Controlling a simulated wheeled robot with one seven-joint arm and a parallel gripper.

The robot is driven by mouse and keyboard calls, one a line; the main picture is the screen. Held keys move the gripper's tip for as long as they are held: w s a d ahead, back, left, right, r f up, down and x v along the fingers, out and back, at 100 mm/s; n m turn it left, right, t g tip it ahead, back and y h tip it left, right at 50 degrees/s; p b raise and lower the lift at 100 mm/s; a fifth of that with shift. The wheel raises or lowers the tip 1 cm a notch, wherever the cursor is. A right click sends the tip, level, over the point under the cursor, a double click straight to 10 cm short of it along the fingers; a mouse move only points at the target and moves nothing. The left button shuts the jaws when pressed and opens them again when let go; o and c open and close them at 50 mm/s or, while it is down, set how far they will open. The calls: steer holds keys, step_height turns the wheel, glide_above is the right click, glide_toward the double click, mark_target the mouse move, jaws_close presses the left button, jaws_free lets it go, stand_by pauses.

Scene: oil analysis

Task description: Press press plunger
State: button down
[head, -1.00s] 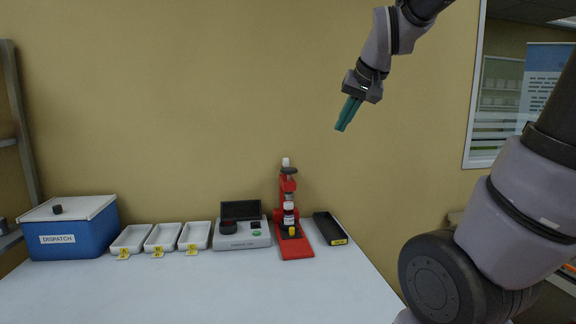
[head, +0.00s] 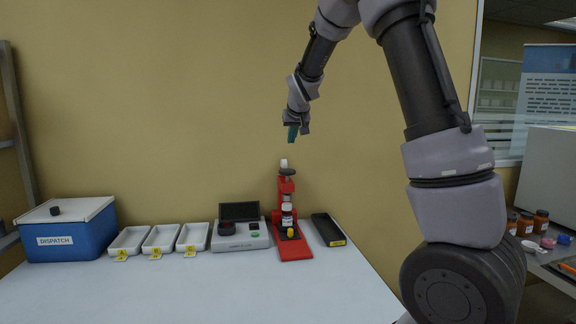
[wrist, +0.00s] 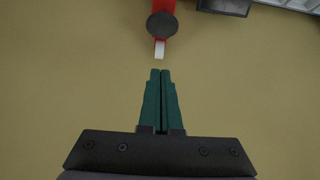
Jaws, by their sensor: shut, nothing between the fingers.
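The red press (head: 289,250) stands on the table, right of centre in the head view. Its plunger has a white top (head: 284,163) above a dark round disc (head: 287,172). A bottle with a dark red and white label (head: 287,213) stands inside the press. In the wrist view the white tip (wrist: 159,48) and the dark disc (wrist: 162,25) lie just beyond my fingertips. My gripper (head: 292,140) is shut and empty, pointing down, a little above the white top in the head view and apart from it. The wrist view also shows the closed teal fingers (wrist: 160,72).
Left of the press are a grey analyser (head: 240,236), white trays (head: 161,239) with yellow tags and a blue dispatch box (head: 70,240). A black tray (head: 328,231) lies right of it. The table front (head: 200,290) is clear. Brown jars (head: 525,224) stand far right.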

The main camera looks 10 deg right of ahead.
stand_by(0.3)
glide_above(288, 171)
step_height(288, 171, down, 7)
steer(key=shift+s+r, duration=0.1)
steer(key=shift+s, duration=0.05)
step_height(288, 171, down, 3)
steer(key=shift+f, duration=0.6)
steer(key=shift+f, duration=1.35)
